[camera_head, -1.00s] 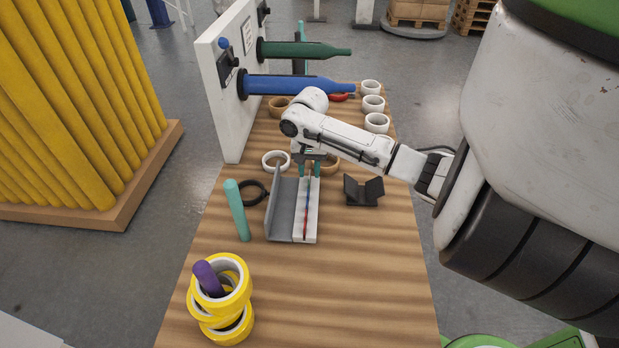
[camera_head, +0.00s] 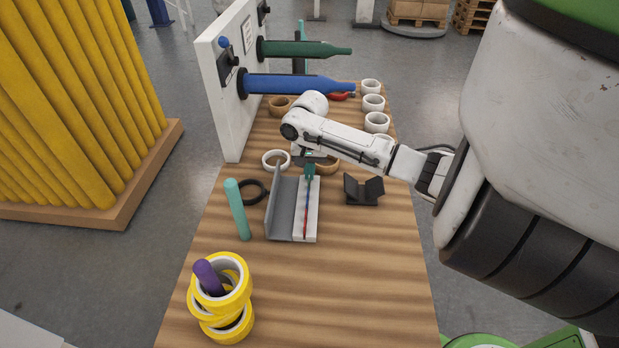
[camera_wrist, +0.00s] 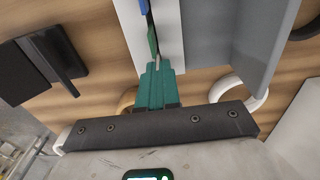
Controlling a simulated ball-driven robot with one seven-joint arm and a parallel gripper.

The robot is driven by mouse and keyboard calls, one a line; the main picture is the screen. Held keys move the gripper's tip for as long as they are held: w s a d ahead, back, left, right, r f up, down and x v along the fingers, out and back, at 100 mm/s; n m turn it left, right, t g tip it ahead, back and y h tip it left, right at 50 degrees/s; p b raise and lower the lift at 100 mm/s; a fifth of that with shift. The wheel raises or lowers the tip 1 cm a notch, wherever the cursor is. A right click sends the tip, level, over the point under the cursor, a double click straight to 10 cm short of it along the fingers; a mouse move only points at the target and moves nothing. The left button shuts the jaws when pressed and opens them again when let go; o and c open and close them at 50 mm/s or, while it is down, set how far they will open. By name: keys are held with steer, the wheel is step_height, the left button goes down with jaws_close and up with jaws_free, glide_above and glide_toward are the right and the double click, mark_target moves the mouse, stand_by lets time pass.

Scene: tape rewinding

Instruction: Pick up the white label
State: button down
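A white grooved block (camera_head: 312,215) lies along the grey angled plate on the table. Thin red (camera_head: 306,215) and blue strips lie end to end in its groove; the wrist view also shows a green strip (camera_wrist: 152,40) there. My gripper (camera_head: 310,173) is over the far end of the groove. In the wrist view my teal fingers (camera_wrist: 156,76) are together, with a small pale tip (camera_wrist: 157,63) showing between their ends. This seems to be the white label; the rest of it is hidden by the fingers.
A black V-shaped stand (camera_head: 363,190) is right of the block. A white tape roll (camera_head: 276,160), a brown roll (camera_head: 327,167) and a black ring (camera_head: 252,192) are close by. The front right table is clear.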

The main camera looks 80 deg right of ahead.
stand_by(0.4)
steer(key=shift+r, duration=0.55)
steer(key=s+a+r, duration=0.3)
steer(key=s+r, duration=0.3)
steer(key=s+a+r, duration=0.3)
steer(key=s+r, duration=0.2)
steer(key=s, duration=0.1)
steer(key=shift+s+a+r+p, duration=0.25)
steer(key=shift+r+p, duration=0.1)
steer(key=shift+r, duration=0.05)
